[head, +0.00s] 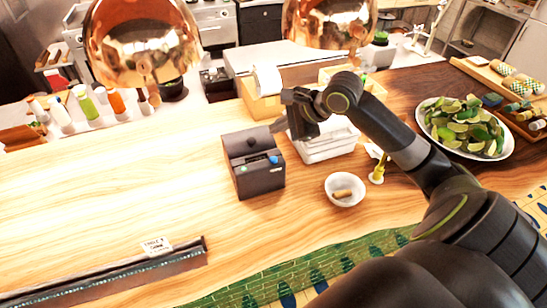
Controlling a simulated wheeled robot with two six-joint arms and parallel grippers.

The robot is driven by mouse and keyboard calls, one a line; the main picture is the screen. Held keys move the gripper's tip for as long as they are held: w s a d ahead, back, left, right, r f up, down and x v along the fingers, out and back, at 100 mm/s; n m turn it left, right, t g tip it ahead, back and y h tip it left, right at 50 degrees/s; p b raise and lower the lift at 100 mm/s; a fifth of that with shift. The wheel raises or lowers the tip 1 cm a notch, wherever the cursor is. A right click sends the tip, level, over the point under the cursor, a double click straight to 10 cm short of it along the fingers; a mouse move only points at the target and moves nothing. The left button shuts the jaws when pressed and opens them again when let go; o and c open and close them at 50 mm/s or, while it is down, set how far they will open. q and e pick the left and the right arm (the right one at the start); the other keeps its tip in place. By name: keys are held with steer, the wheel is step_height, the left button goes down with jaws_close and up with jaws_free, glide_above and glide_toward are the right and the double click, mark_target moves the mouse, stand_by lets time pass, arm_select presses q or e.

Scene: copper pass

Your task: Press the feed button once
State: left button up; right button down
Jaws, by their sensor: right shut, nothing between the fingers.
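A dark grey box-shaped printer (258,177) stands on the wooden counter at the middle of the head view. On its front are a blue spot (274,159) that looks like a button and a small green spot (243,169); I cannot read which is the feed button. My right gripper (278,127) is shut and empty. Its fingertips are just above and behind the printer's upper right corner in the picture; I see no contact with the blue spot. My left gripper is not in view.
White stacked trays (325,145) stand right of the printer, with a small white bowl (345,189) in front of them. A plate of limes (465,128) is at the right. Copper lamps (140,40) hang above.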

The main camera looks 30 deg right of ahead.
steer(key=shift+w+r+m, duration=0.2)
steer(key=shift+r+m, duration=0.2)
steer(key=shift+r, duration=0.2)
steer(key=shift+f, duration=0.2)
steer(key=b, duration=0.8)
glide_above(274, 159)
steer(key=f, duration=0.6)
steer(key=shift+s+d, duration=0.35)
steer(key=shift+f, duration=1.25)
